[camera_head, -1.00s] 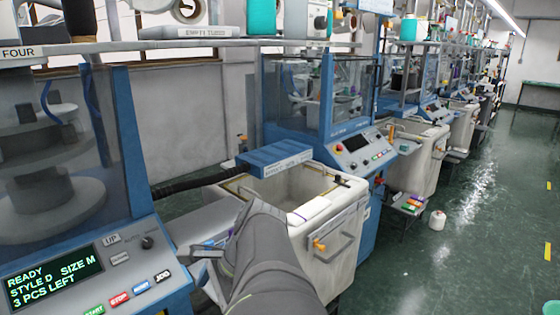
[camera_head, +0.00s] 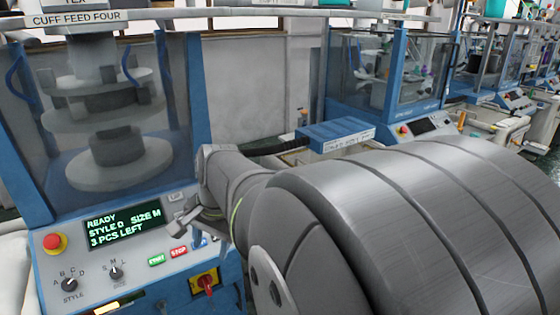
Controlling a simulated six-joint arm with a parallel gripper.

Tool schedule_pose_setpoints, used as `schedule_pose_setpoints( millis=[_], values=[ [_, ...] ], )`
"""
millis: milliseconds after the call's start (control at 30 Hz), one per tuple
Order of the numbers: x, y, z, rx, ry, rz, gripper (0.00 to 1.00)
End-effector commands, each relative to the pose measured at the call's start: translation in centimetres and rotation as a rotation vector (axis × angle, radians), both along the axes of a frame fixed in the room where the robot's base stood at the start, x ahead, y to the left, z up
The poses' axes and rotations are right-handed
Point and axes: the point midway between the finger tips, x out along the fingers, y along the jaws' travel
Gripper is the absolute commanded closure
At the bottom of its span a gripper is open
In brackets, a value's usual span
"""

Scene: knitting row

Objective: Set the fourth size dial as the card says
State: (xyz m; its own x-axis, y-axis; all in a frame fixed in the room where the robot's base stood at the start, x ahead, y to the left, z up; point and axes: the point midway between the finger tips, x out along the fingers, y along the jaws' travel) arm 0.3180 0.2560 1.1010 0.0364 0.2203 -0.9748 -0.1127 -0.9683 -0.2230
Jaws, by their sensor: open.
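The size dial (camera_head: 116,272) is a small dark knob on the light grey front panel of the machine under the CUFF FEED FOUR sign (camera_head: 80,17). Letters S, M and L sit around it; its pointer is too small to read surely. The display (camera_head: 122,225) above reads READY, STYLE D, SIZE M, 3 PCS LEFT. My gripper (camera_head: 178,214) is open and empty, right of the display and up and right of the dial, apart from it. It hides part of the panel's right side. I cannot make out a card with a size order.
The style dial (camera_head: 70,285) is left of the size dial. A red stop knob (camera_head: 52,242) is at the panel's upper left. Green START (camera_head: 157,260) and red STOP (camera_head: 179,251) buttons and a red rotary switch (camera_head: 207,284) are to the right. My arm covers the lower right.

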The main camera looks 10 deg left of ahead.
Motion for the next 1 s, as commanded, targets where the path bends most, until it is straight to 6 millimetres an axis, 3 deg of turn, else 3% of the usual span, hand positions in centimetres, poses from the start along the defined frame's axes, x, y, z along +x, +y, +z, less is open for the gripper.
schedule_pose_setpoints(
  millis=[33,267,500,700,867,1000],
  values=[
    [-0.3,1.9,0.1,-0.016,-0.035,0.090,0.52],
    [-2.0,10.3,1.0,-0.085,-0.219,0.490,0.52],
    [-6.1,18.8,2.2,-0.128,-0.408,0.867,0.52],
    [-8.6,22.4,2.7,-0.143,-0.497,1.030,0.52],
    [-8.9,23.2,2.3,-0.147,-0.512,1.059,0.52],
    [-8.3,23.6,0.5,-0.149,-0.509,1.058,0.52]
  ],
)
